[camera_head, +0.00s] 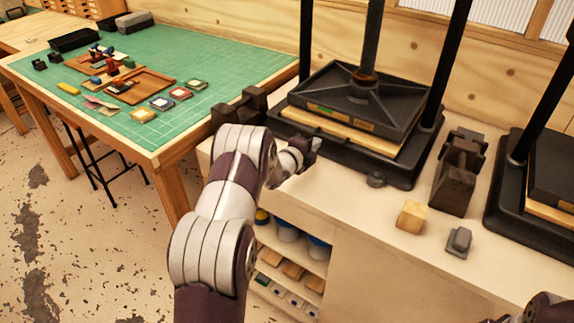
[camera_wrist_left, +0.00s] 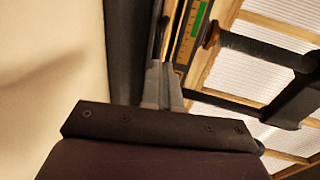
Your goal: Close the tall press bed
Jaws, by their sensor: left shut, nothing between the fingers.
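The tall press (camera_head: 365,100) stands on the pale cabinet top, with dark posts and a black ribbed platen. A light wooden board (camera_head: 372,137) shows as a strip between the platen and the black base. I cannot tell clearly how far the bed sticks out. My left gripper (camera_head: 314,144) is at the front left of the press, close to the base's front edge; I cannot tell if it touches. In the left wrist view its fingers (camera_wrist_left: 163,84) are together and empty, beside the dark press edge (camera_wrist_left: 128,50). My right gripper is out of view.
A second press (camera_head: 530,190) stands at the right. A dark block-like stand (camera_head: 458,172), a wooden block (camera_head: 411,216) and a small grey object (camera_head: 459,241) sit between. A green-matted table (camera_head: 215,70) is at the left. Shelves below hold tubs.

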